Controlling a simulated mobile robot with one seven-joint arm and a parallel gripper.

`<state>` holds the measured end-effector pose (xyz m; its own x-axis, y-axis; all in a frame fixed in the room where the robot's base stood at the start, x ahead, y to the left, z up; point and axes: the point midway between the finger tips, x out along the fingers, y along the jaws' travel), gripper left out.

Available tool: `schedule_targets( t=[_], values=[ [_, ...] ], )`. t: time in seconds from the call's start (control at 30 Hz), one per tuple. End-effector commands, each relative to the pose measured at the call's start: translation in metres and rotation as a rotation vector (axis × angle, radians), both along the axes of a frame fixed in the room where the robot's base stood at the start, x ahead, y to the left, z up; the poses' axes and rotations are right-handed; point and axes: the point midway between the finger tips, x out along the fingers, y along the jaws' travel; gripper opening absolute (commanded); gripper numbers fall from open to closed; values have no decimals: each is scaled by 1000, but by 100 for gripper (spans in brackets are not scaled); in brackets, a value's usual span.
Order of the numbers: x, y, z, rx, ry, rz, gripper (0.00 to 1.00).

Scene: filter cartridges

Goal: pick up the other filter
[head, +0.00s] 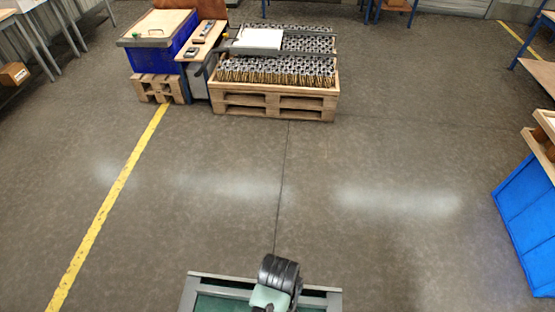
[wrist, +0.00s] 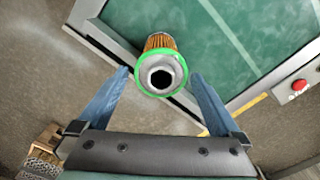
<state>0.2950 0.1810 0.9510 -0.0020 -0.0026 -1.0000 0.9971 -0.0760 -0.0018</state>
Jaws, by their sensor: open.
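One filter (wrist: 158,72) shows in the wrist view, seen end-on. It has orange-brown pleats, a bright green ring and a grey end cap with a dark round hole. My gripper (wrist: 160,76) has its two blue fingers spread, one on each side of the filter, with gaps between them and it. The filter overlaps the grey edge of a green panel in the picture; I cannot tell what supports it. In the head view, my dark arm is at the bottom centre, and neither the fingers nor this filter can be made out.
A wooden pallet crate (head: 273,104) packed with metallic, gold-coloured parts stands at the back centre. Beside it are a blue bin (head: 178,42) and a narrow wooden shelf (head: 203,40). Another blue container (head: 525,222) is at the right. The floor between is clear, with a yellow line at left.

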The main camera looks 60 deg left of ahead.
Motion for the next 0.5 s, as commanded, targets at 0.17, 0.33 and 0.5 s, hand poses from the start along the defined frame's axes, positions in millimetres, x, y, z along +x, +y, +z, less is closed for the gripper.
schedule_targets(
  t=[0.17,0.33,0.5],
  values=[
    [0,0,-10,1,-1,-1,100],
    [-3,-2,-25,0,1,-1,100],
    [-3,-2,-48,2,-2,-1,100]
  ],
)
